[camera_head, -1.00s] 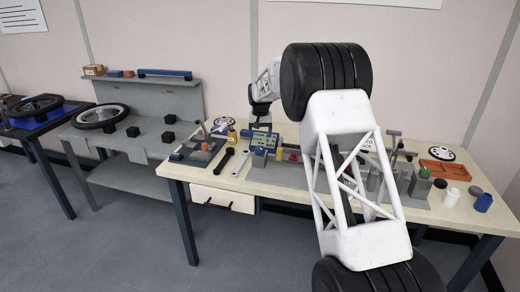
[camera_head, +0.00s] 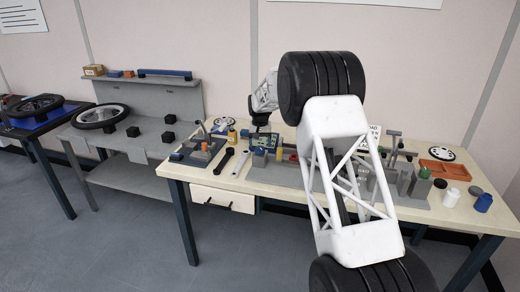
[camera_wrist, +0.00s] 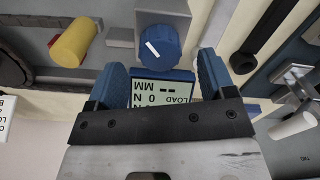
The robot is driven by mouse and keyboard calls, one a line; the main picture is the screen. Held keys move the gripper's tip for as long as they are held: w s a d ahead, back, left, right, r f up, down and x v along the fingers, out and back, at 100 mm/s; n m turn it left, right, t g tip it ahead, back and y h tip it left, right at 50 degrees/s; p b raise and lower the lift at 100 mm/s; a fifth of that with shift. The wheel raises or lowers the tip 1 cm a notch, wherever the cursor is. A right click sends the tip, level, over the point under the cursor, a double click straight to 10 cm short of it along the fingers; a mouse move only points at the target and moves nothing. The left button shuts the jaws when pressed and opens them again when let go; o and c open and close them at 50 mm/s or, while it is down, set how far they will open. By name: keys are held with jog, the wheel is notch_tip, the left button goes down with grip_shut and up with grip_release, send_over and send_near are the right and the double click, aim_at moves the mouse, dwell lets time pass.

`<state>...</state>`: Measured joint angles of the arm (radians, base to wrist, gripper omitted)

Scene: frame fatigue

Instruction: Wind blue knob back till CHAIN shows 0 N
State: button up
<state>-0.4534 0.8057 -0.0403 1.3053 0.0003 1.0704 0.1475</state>
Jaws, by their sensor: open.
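The blue knob (camera_wrist: 158,45) with a white pointer line shows at the top middle of the wrist view. It lies just beyond and between the blue fingertips of my gripper (camera_wrist: 162,62), which is open and empty. I see no clear contact. A blue-framed display (camera_wrist: 165,91) shows upside down between the fingers, partly hidden by the gripper body. I can read "LOAD", "0 N", "--" and "MM" on it; the word CHAIN is not readable. In the head view my gripper (camera_head: 260,120) is low over the bench beside the display, and the knob cannot be made out.
A yellow cylinder (camera_wrist: 76,42) stands left of the knob in the wrist view. A black tool (camera_wrist: 265,35) lies to the right. My arm hides the bench's middle.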

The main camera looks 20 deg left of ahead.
aim_at(260, 148)
jog(key=shift+f, duration=1.55)
jog(key=c, duration=0.9)
